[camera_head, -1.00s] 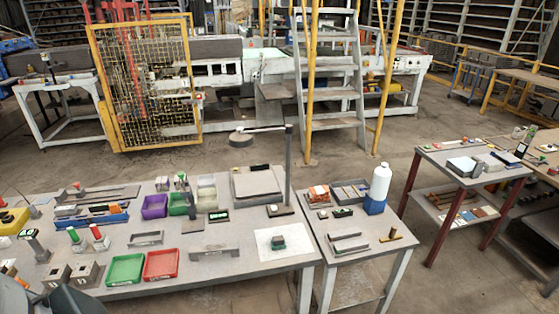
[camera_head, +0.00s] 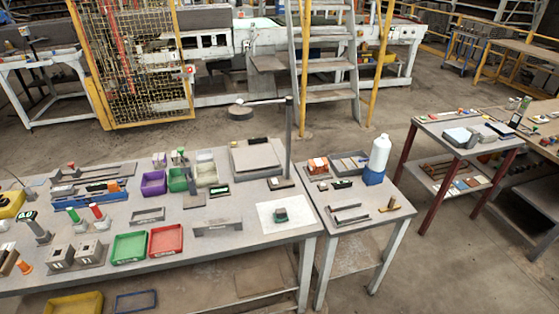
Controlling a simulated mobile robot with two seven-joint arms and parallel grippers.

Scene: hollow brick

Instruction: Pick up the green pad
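A small dark green pad-like piece (camera_head: 281,215) lies on a white sheet (camera_head: 298,227) near the right end of the long grey table (camera_head: 205,243). It looks like the green pad, though it is small in the picture. Nothing touches it from above. Neither of my grippers is in view, so their distance from the pad cannot be seen.
A thin post (camera_head: 288,140) with a lamp arm stands behind the pad. Green (camera_head: 129,248) and red (camera_head: 166,240) trays sit to the left, with a grey bar (camera_head: 217,227) between. A side table (camera_head: 367,218) carries a white-and-blue bottle (camera_head: 378,160).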

